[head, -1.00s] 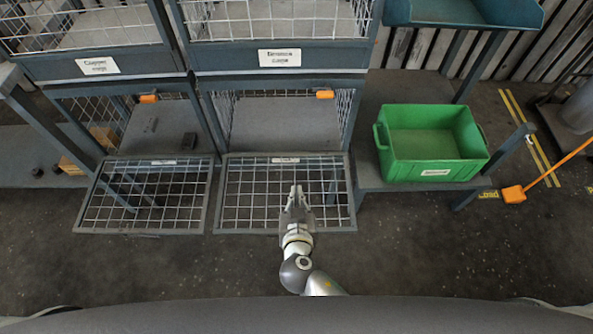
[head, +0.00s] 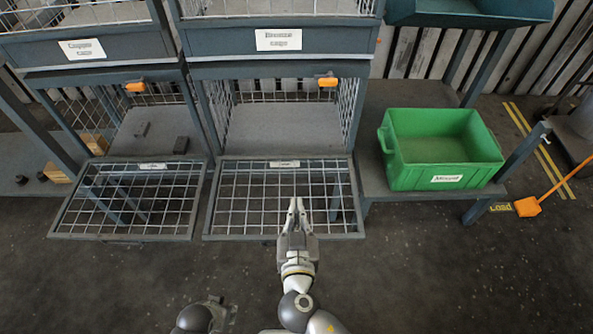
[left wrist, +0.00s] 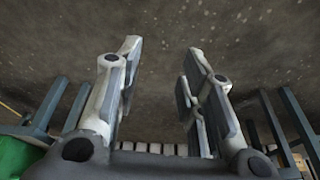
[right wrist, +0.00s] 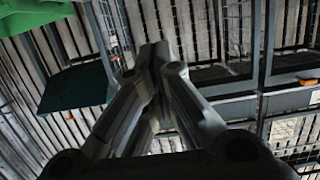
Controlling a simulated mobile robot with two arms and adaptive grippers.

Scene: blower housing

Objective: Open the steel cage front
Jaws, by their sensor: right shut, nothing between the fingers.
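Two lower cages have mesh fronts folded down flat toward me: a left front (head: 130,237) and a right front (head: 215,220). Their small labels are too blurred to read, so I cannot tell which is the steel cage. My right gripper (head: 297,205) is shut and empty over the near half of the right front. I cannot tell whether it touches the mesh. Its closed fingers also fill the middle of the right wrist view (right wrist: 153,52). My left gripper (head: 225,310) is low at the bottom edge. The left wrist view (left wrist: 163,62) shows it open and empty.
Orange latches (head: 327,82) (head: 135,87) sit at the tops of the lower openings. A green bin (head: 430,180) stands on a shelf to the right. Bare floor (head: 430,270) lies in front.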

